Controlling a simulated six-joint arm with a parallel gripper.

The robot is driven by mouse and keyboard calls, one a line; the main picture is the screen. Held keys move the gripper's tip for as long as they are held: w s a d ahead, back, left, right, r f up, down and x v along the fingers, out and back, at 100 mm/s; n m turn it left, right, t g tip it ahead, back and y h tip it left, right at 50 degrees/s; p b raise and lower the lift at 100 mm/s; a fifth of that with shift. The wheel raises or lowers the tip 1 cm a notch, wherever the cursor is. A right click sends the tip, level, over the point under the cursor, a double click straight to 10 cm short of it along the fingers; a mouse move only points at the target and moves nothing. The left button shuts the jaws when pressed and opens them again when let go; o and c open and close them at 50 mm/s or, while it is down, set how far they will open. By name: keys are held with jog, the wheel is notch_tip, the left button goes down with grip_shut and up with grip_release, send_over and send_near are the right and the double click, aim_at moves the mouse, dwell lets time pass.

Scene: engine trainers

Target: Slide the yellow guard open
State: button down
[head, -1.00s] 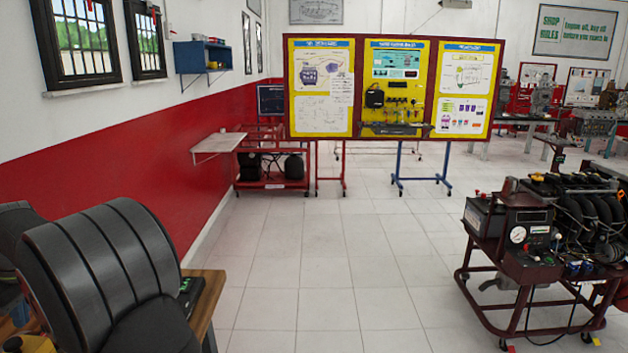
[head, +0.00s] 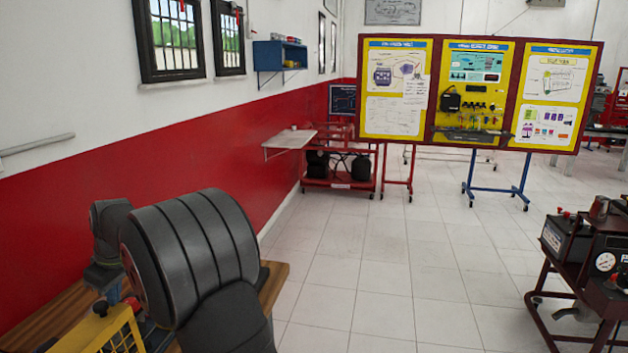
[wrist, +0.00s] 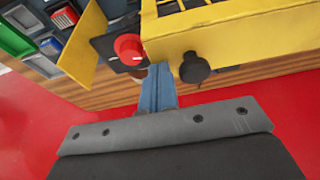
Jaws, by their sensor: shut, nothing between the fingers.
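The yellow guard (head: 118,330) stands on the wooden bench at the lower left of the head view, cut off by the picture's bottom edge. It also shows at the top of the wrist view (wrist: 240,35), with slots in its upper face. A black knob (wrist: 195,68) sticks out from its near side; it shows in the head view too (head: 100,308). My gripper (wrist: 158,75) has blue fingers, shut and empty. In the wrist picture the fingertips are just left of the black knob, with a small gap; the depth between them is unclear.
A red knob (wrist: 130,48) on a dark panel is left of the fingertips, beside a yellow plate (wrist: 82,48). Green, red and grey bins (wrist: 50,45) lie at upper left. The bench edge (wrist: 105,92) runs below. Open tiled floor (head: 390,290) lies to the right.

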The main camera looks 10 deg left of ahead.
jog(key=shift+s, duration=0.1)
jog(key=shift+s, duration=1.3)
jog(key=shift+w, duration=0.15)
jog(key=shift+w, duration=0.45)
notch_tip(320, 180, up, 7)
dwell(0.3)
